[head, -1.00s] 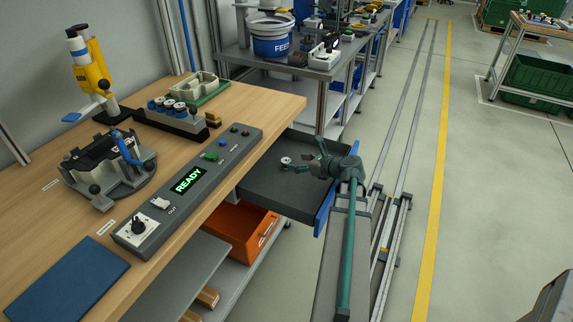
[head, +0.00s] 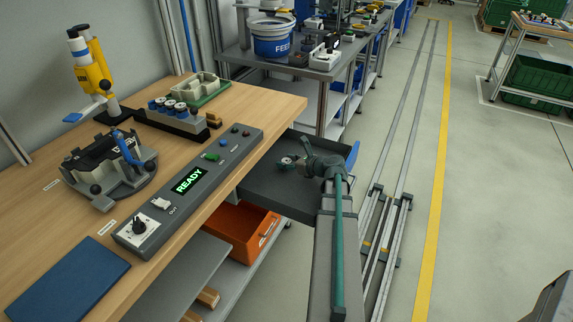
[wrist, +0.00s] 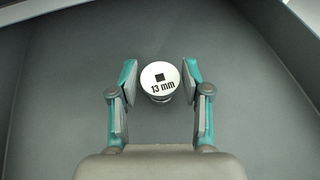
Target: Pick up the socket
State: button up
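My gripper is open. In the head view my gripper (head: 294,162) is inside the drawer at the socket, which is partly hidden there.
The wooden workbench (head: 235,104) with a READY control box (head: 188,180) is to the left. An orange bin (head: 243,228) is below. The drawer floor around the socket is clear.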

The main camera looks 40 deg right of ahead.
jog(key=c, duration=0.7)
jog(key=shift+r, duration=0.15)
